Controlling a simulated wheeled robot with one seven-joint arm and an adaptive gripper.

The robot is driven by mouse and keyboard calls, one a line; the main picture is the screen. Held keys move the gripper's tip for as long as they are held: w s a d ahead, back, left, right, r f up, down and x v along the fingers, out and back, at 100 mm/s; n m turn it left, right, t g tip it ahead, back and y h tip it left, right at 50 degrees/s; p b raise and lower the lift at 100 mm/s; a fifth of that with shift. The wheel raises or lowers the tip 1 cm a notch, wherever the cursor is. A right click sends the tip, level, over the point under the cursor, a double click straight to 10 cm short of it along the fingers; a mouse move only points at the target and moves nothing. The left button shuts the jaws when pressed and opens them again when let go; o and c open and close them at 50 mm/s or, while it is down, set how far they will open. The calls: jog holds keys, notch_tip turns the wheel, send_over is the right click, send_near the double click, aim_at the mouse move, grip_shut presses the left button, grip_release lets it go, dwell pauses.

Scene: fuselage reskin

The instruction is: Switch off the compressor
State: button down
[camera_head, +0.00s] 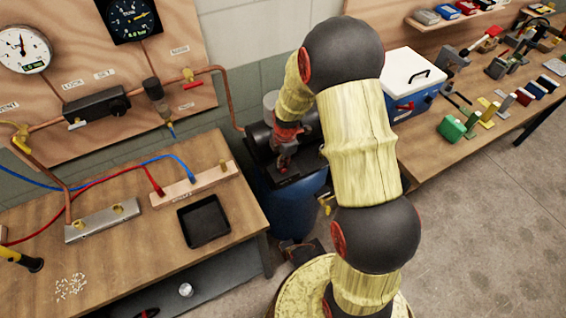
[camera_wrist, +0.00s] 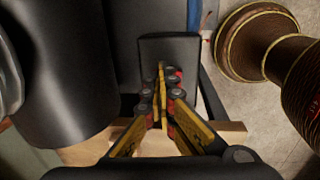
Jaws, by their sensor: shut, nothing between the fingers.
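The compressor (camera_head: 290,212) has a blue tank and stands between the two benches, partly hidden behind my arm. A black cylindrical part (camera_head: 262,142) sits on top of it. My gripper (camera_head: 284,163) points down at the top of the compressor and is shut and empty. In the wrist view the yellow fingers meet (camera_wrist: 162,70) in front of a dark grey box (camera_wrist: 165,44). I cannot tell whether the fingertips touch the box. A dark cylinder (camera_wrist: 75,85) lies close on the left in the wrist view. No switch can be made out clearly.
The left bench (camera_head: 120,262) carries a black tray (camera_head: 203,221), a metal manifold and red and blue hoses. Gauges and copper pipes are on the wooden panel (camera_head: 120,50) behind. The right bench carries a blue-and-white cooler (camera_head: 411,82) and tools. Floor (camera_head: 480,220) is free at right.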

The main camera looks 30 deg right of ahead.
jog(key=shift+s+f, duration=0.2)
jog(key=shift+s, duration=0.1)
jog(key=shift+s+a+f, duration=0.1)
jog(key=shift+s, duration=0.7)
